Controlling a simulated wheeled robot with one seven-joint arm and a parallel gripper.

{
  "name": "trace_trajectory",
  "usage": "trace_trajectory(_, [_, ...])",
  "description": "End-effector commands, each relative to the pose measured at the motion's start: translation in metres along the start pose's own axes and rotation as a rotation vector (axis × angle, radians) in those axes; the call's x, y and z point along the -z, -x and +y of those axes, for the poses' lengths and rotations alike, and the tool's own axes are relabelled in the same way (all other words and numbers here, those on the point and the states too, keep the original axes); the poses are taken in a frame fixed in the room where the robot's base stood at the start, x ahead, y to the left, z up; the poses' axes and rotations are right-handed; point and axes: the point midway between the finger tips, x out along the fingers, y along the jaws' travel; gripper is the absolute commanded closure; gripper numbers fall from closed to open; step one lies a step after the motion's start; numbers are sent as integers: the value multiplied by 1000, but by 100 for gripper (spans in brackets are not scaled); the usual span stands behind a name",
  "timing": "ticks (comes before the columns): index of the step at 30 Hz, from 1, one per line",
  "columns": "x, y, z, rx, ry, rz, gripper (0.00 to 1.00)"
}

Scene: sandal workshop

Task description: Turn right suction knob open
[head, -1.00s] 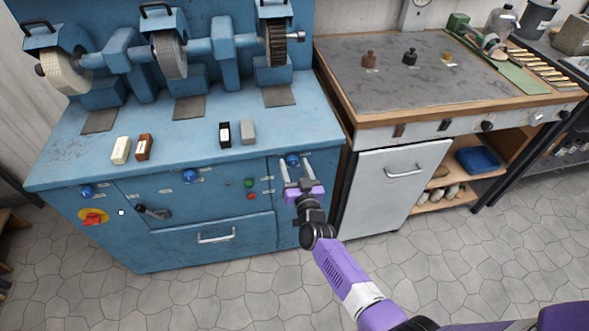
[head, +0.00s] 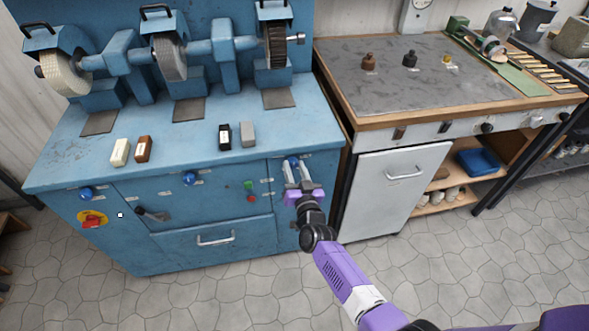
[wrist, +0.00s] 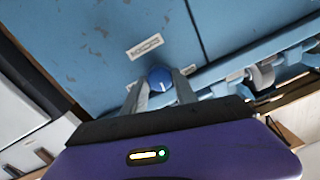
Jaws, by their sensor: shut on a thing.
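The right suction knob (head: 292,161) is a blue round knob at the upper right of the blue machine's front. It also shows in the wrist view (wrist: 159,78), with a white pointer mark on its face. My gripper (head: 297,172) reaches it from the front, and its two grey fingers are shut on the knob, one on each side. In the wrist view the fingertips (wrist: 159,90) flank the knob. The fingers partly hide the knob in the head view.
Other blue knobs sit at the middle (head: 190,178) and left (head: 86,194) of the machine front. Green and red buttons (head: 249,190) are left of my gripper. A drawer (head: 213,239) is below. A workbench with a white cabinet door (head: 395,185) stands close on the right.

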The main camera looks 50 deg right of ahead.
Motion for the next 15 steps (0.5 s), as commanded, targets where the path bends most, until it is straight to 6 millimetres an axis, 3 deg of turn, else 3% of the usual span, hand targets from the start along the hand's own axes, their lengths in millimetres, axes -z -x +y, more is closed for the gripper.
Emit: trace_trajectory(15, [-4,0,3,1,-454,17,100])
